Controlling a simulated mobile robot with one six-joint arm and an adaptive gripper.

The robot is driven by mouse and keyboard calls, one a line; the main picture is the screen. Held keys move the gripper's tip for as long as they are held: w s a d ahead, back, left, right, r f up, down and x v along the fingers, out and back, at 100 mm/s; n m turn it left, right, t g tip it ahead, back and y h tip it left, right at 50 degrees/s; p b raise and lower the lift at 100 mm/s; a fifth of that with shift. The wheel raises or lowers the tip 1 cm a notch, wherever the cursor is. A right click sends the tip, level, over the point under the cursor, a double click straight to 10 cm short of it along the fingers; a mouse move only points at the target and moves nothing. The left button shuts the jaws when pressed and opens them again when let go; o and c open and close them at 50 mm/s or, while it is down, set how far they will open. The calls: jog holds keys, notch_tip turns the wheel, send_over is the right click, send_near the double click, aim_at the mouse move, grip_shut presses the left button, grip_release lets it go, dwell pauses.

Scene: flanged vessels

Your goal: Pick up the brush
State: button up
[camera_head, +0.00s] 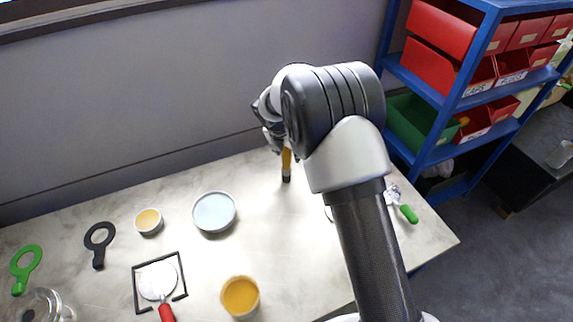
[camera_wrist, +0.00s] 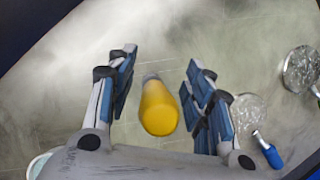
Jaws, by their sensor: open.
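The brush (camera_head: 286,164) has a yellow-orange handle and a dark end, and stands near the back of the table. In the wrist view its yellow handle (camera_wrist: 159,108) points up toward the camera, between my fingers. My gripper (camera_wrist: 160,75) is open, with one blue-padded finger on each side of the handle and visible gaps. In the head view my gripper (camera_head: 273,138) is at the top of the handle, partly hidden by my arm.
A pale blue dish (camera_head: 214,212), a small yellow-filled dish (camera_head: 148,221) and an orange-filled cup (camera_head: 240,296) stand left of my arm. A black frame with a red-handled tool (camera_head: 166,312) lies nearer. A green-handled tool (camera_head: 408,214) is at right, near the blue shelf (camera_head: 455,100).

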jog(key=shift+c, duration=0.4)
grip_shut()
